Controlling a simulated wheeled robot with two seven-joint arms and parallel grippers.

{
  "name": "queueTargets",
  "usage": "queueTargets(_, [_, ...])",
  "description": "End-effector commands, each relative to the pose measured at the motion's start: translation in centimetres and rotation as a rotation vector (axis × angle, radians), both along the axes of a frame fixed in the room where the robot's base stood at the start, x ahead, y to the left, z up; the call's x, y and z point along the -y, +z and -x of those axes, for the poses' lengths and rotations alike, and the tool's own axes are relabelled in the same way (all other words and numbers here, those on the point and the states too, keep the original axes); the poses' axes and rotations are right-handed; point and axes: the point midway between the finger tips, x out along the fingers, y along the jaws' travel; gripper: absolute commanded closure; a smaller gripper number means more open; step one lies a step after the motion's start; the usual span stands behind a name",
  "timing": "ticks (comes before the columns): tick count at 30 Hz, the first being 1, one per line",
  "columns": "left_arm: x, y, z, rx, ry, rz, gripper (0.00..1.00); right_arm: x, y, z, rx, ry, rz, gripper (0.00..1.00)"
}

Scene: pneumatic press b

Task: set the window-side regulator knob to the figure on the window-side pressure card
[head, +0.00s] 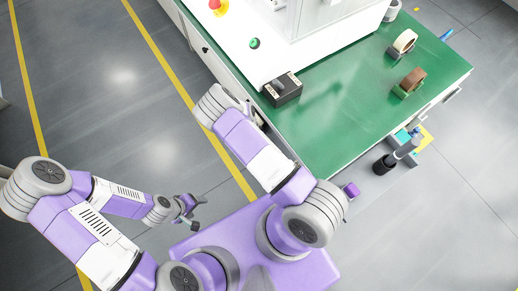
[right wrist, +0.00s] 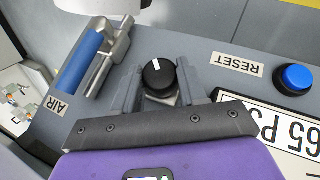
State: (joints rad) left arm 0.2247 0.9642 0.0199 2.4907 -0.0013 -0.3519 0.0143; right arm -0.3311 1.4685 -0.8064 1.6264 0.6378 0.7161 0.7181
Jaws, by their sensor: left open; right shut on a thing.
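The black regulator knob (right wrist: 158,76) is in the right wrist view, on a grey panel, with its white pointer mark toward the top of the picture. My right gripper (right wrist: 157,90) is shut on the knob, with one finger on each side of it. A white card (right wrist: 285,130) at the lower right reads "65 PS", cut off by the picture edge. I cannot tell from these views whether it is the window-side card. My left gripper (head: 189,208) is open and empty over the floor in the head view. My right gripper is hidden in the head view.
Left of the knob is a blue-handled valve (right wrist: 82,62) near an "AIR" label (right wrist: 57,106). To the right is a blue button (right wrist: 294,79) beside a "RESET" label (right wrist: 236,64).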

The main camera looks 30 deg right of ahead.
Motion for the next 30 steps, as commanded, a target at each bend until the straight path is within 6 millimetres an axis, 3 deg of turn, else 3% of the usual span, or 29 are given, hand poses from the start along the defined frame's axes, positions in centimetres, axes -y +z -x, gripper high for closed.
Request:
queueTargets(4, [0.00, -1.38, 0.02, 0.000, 0.000, 0.000, 0.31, -0.22, -0.44, -0.21, -0.071, 0.051, 0.004, 0.89])
queueTargets(16, [-0.01, -1.43, 0.01, 0.000, 0.000, 0.000, 0.31, -0.17, -0.11, -0.15, -0.100, 0.065, 0.008, 0.89])
queueTargets(17, [-0.01, -1.43, 0.01, 0.000, 0.000, 0.000, 0.31, -0.17, -0.11, -0.15, -0.100, 0.065, 0.008, 0.57])
queueTargets(21, [-0.01, -1.43, 0.01, 0.000, 0.000, 0.000, 0.31, -0.13, -0.10, -0.15, -0.099, 0.064, 0.010, 0.35])
queueTargets(30, [-0.01, -1.40, 0.01, 0.000, 0.000, 0.000, 0.31, -0.08, 0.02, -0.20, -0.098, 0.063, 0.010, 0.33])
